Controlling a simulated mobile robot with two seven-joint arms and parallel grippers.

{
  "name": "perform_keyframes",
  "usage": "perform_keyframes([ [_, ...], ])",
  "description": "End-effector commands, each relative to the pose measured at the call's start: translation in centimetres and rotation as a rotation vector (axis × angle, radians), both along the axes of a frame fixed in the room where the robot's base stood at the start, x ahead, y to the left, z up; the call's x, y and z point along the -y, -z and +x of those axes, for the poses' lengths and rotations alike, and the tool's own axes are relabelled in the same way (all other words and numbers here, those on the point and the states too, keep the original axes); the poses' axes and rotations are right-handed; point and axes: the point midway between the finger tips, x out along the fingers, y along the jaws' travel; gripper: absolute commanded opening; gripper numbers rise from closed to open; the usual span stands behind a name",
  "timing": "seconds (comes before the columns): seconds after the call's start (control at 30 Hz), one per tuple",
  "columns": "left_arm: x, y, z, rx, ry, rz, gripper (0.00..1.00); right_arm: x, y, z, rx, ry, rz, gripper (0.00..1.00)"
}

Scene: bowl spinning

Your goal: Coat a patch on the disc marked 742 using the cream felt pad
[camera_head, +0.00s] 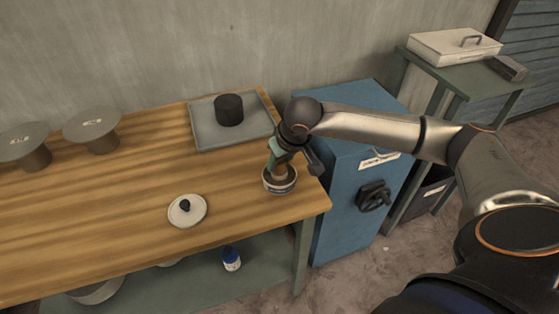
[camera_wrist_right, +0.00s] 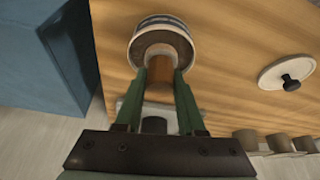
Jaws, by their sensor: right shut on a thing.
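My right gripper (camera_head: 279,157) points down over an open jar (camera_head: 280,185) near the table's front right corner. Its green fingers (camera_wrist_right: 162,92) are shut on an orange-brown wooden handle (camera_wrist_right: 160,68), which reaches down into the jar's mouth. The jar also shows in the wrist view (camera_wrist_right: 161,22), with a pale rim and dark inside. No cream felt shows; the handle's lower end is hidden in the jar. Two grey discs on brown stems stand at the back left, one at the far left (camera_head: 22,138) and one beside it (camera_head: 92,122). Their markings are too small to read. My left gripper is not in view.
A grey tray (camera_head: 205,133) holding a dark cylinder (camera_head: 229,109) lies at the back right. A white lid with a black knob (camera_head: 185,211) lies left of the jar. A blue cabinet (camera_head: 345,220) stands right of the table. The table's front left is clear.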

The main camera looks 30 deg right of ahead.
Motion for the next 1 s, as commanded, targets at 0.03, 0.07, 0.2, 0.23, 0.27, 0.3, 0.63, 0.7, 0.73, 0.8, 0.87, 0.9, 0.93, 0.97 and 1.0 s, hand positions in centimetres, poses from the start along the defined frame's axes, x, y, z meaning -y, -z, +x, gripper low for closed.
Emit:
perform_keyframes([
  [0.03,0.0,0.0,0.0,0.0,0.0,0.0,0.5,0.0,0.1,-0.1,-0.005,-0.001,0.0,0.0],
  [0.07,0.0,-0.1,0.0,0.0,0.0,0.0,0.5,0.0,0.0,-0.1,-0.005,-0.001,0.0,0.0],
  [0.2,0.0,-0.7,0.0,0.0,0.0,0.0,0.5,0.0,-0.9,-0.1,-0.004,-0.001,0.001,0.0],
  [0.23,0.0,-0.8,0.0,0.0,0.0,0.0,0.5,0.0,-1.1,-0.1,-0.003,-0.001,0.001,0.0],
  [0.27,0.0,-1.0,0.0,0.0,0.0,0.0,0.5,0.0,-1.4,-0.1,-0.003,-0.001,0.001,0.0],
  [0.3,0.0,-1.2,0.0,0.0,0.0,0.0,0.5,0.0,-1.8,-0.1,-0.002,-0.001,0.0,0.0],
  [0.63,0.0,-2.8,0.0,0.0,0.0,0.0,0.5,0.0,-4.5,0.0,-0.001,0.0,0.0,0.0],
  [0.7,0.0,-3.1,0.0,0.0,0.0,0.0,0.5,0.0,-5.1,0.0,-0.001,0.0,0.0,0.0],
  [0.73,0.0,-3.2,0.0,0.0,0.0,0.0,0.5,0.0,-5.3,0.0,-0.001,0.0,0.0,0.0],
  [0.8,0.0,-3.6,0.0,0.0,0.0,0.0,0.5,0.0,-5.9,0.0,-0.001,0.0,0.0,0.0],
  [0.87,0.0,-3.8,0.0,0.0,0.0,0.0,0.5,0.0,-6.3,0.0,-0.001,0.0,-0.001,0.0],
  [0.9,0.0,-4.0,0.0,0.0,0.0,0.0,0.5,0.0,-6.6,0.0,-0.001,0.0,-0.001,0.0],
  [0.93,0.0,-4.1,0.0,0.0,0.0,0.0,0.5,0.0,-6.8,0.0,-0.001,0.0,-0.001,0.0],
  [0.97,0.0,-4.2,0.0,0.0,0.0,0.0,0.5,0.0,-6.9,0.0,-0.001,0.0,-0.001,0.0],
  [1.0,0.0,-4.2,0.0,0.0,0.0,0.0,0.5,0.0,-7.0,0.0,-0.001,0.0,0.0,0.0],
])
